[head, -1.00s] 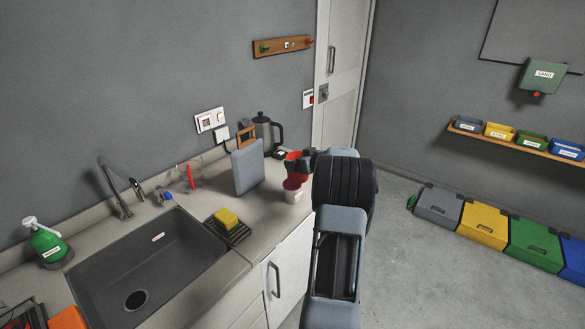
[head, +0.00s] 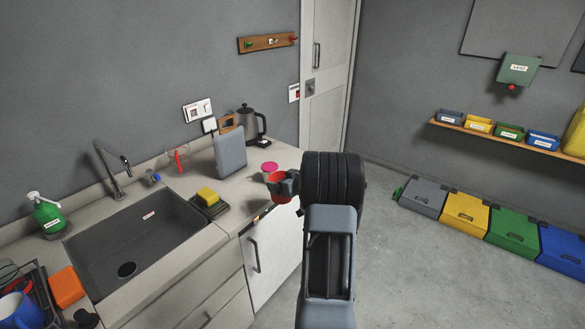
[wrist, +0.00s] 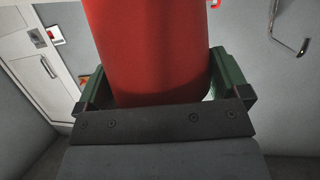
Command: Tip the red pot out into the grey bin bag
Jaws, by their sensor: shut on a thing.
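My gripper (head: 288,185) is shut on the red pot (head: 277,180) and holds it by the front edge of the counter. The pot's round open top faces up in the head view; I cannot tell what is inside. In the wrist view, the pot's red wall (wrist: 150,50) stands between the green fingers of my gripper (wrist: 158,88). A grey bin (head: 423,196) with a shut lid stands on the floor at the right. I cannot make out a bag in it.
Yellow (head: 465,211), green and blue bins line the right wall. The floor (head: 395,260) before them is clear.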

